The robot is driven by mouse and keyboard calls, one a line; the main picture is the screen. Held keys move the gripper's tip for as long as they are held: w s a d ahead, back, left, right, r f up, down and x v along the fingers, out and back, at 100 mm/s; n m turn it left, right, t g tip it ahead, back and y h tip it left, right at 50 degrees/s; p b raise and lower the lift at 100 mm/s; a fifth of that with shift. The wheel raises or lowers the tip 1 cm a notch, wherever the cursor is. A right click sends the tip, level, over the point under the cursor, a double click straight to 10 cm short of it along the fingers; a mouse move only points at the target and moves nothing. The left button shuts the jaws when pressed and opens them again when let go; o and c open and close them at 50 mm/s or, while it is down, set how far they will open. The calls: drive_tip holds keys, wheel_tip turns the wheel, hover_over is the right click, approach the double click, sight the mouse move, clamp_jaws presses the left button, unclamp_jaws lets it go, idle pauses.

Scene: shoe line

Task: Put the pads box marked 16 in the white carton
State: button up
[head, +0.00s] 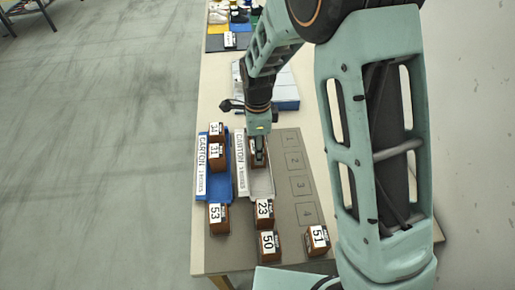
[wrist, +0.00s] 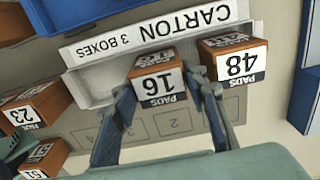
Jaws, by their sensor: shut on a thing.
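The pads box marked 16 (wrist: 158,84) is brown with a white label and sits between the two fingers of my gripper (wrist: 167,90), which is shut on it. The white carton (wrist: 85,88), lettered CARTON 3 BOXES, lies under and behind the box. A pads box marked 48 (wrist: 235,66) stands beside it, at the carton's right end in the wrist view. In the head view my gripper (head: 261,152) is over the far half of the white carton (head: 262,187) and mostly hides the boxes there. I cannot tell if box 16 touches the carton floor.
The blue carton (head: 216,190), left of the white one, holds boxes 34 (head: 216,130) and 31 (head: 216,151). Boxes 53 (head: 218,214), 23 (head: 264,210), 50 (head: 269,243) and 51 (head: 318,238) stand nearer. Numbered slots (head: 297,170) to the right look empty.

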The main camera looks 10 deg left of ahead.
drive_tip(key=shift+f, duration=0.2)
drive_tip(key=o, duration=0.9)
wheel_tip(320, 180, up, 12)
drive_tip(key=shift+r, duration=0.25)
